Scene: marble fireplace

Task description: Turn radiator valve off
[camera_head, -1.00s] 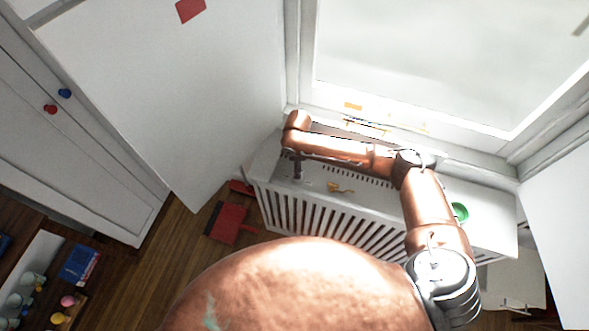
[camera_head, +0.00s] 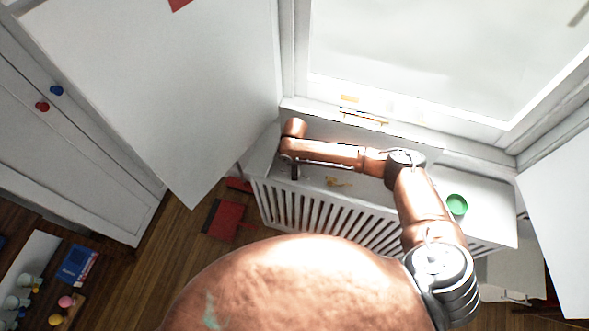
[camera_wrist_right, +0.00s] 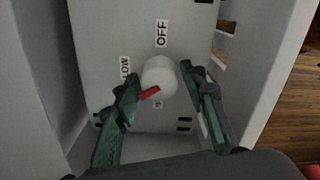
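The radiator valve is a round white knob (camera_wrist_right: 159,74) with a red pointer (camera_wrist_right: 150,93), in the right wrist view. The pointer aims down-left, below the LOW label (camera_wrist_right: 125,68). The OFF label (camera_wrist_right: 161,34) is above the knob; a lower label is mostly hidden. My right gripper (camera_wrist_right: 160,76) is open, with its green fingers on either side of the knob. I cannot tell whether they touch it. In the head view my right arm reaches across the white radiator cover (camera_head: 335,213), its hand at the cover's left end; the knob is hidden there. My left gripper is not in view.
White walls flank the knob closely in the right wrist view. A red dustpan-like object (camera_head: 225,218) lies on the wooden floor.

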